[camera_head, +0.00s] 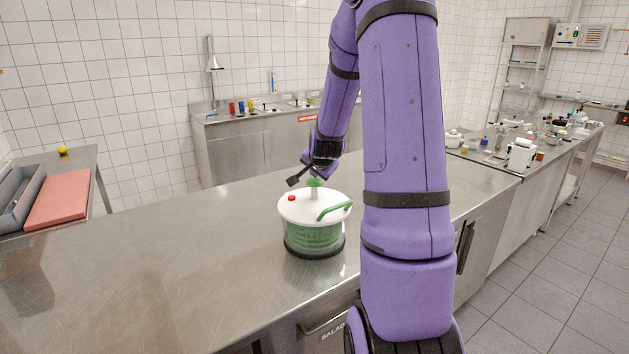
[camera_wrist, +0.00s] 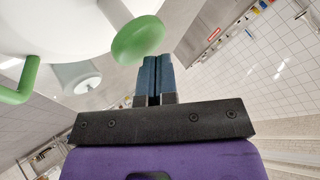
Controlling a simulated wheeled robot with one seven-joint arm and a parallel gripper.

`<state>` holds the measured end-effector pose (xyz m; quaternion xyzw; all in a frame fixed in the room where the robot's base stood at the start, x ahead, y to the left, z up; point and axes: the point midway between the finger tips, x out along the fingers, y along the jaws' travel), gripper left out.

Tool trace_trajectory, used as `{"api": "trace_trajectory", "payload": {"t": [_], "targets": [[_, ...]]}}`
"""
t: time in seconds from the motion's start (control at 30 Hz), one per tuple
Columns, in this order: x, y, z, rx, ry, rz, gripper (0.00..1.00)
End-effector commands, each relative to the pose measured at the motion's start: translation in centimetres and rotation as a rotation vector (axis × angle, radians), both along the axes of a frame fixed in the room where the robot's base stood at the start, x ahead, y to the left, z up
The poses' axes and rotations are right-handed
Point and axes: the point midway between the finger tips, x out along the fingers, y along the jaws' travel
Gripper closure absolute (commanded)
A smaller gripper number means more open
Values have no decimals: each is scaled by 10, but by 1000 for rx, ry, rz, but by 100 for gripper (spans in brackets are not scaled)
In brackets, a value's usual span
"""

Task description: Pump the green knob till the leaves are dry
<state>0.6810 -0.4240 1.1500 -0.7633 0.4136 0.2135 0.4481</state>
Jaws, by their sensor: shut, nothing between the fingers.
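A salad spinner (camera_head: 313,230) with a white lid, a clear bowl showing green inside and a dark base stands upright on the steel counter. Its green knob (camera_head: 315,182) sits on a raised white stem at the lid's centre. The knob (camera_wrist: 138,41) also shows large in the wrist view, just left of the fingertips. My gripper (camera_head: 300,180) is shut and empty beside the top of the knob. In the wrist view its blue fingertips (camera_wrist: 154,75) are together. I cannot tell whether they touch the knob. The leaves cannot be made out singly.
The spinner's green handle (camera_head: 335,210) and a red button (camera_head: 292,198) are on the lid. The steel counter (camera_head: 150,260) is clear to the left. A red board (camera_head: 60,199) lies on the far-left table. A sink counter (camera_head: 250,115) stands behind.

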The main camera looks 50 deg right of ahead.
Motion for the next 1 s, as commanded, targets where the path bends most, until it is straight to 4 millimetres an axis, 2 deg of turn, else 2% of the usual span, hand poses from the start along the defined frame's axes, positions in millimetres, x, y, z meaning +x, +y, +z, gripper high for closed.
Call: {"api": "trace_trajectory", "payload": {"t": [1.0], "targets": [[0, 0, -11, 2, 1, 1, 100]]}}
